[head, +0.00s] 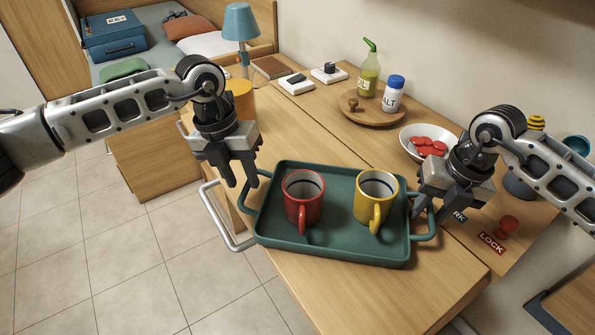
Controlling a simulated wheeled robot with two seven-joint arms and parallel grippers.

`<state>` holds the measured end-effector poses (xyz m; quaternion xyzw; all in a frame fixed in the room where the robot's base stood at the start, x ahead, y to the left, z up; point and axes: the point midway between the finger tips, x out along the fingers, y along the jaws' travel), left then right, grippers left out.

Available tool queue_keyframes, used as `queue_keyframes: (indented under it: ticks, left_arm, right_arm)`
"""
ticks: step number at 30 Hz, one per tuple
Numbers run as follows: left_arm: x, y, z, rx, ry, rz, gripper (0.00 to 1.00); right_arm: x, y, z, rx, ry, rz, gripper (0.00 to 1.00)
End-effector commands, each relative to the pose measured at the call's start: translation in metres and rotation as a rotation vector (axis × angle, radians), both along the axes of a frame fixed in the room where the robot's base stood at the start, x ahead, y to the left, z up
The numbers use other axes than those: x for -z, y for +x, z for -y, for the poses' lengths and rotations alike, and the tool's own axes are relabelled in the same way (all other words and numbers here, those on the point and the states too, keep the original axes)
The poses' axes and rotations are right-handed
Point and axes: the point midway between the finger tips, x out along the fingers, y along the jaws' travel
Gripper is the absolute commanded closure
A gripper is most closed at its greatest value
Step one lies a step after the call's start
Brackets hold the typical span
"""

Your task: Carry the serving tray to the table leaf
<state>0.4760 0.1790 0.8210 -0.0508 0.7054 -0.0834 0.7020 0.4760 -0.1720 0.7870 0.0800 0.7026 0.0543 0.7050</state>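The green serving tray (330,250) lies flat on the wooden surface in the middle of the head view. A red mug (303,203) and a yellow mug (375,200) stand upright on it. The tray has a loop handle at each end. My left gripper (241,183) points down beside the left handle (249,203), fingers apart and empty. My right gripper (430,216) points down at the right handle (432,231), fingers apart; whether it touches the handle is unclear. I cannot tell which wooden section is the table leaf.
A silver rail (222,220) sticks out at the left edge. Behind the tray are a white bowl (405,139) of red pieces, a round wooden board (355,112) with bottles and a blue lamp (241,22). Bare wood (390,295) lies in front.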

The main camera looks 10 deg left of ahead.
Motion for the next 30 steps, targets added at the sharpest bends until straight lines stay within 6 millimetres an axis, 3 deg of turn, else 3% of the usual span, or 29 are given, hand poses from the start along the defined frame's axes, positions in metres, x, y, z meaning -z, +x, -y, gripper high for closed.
queue_keyframes:
  ticks: [3, 9, 17, 20, 30]
  left_arm:
    - [-0.029, 0.001, -0.005, 0.000, -0.001, 0.006, 0.67]
    - [-0.065, 0.001, -0.013, -0.001, 0.000, 0.003, 0.67]
    - [-0.084, 0.001, -0.016, 0.000, 0.001, 0.000, 0.67]
    - [-0.085, 0.001, -0.017, 0.000, 0.001, 0.000, 0.67]
    - [-0.084, 0.001, -0.016, 0.000, 0.000, 0.000, 0.67]
  right_arm:
    - [0.000, 0.000, 0.000, -0.001, 0.000, 0.000, 0.67]
    - [0.000, 0.000, 0.000, -0.001, 0.000, 0.000, 0.67]
    - [-0.004, 0.000, 0.000, 0.000, 0.001, 0.002, 0.67]
    - [-0.015, 0.001, 0.003, 0.001, 0.000, 0.003, 0.67]
    - [-0.084, 0.000, 0.016, 0.001, 0.001, 0.005, 0.67]
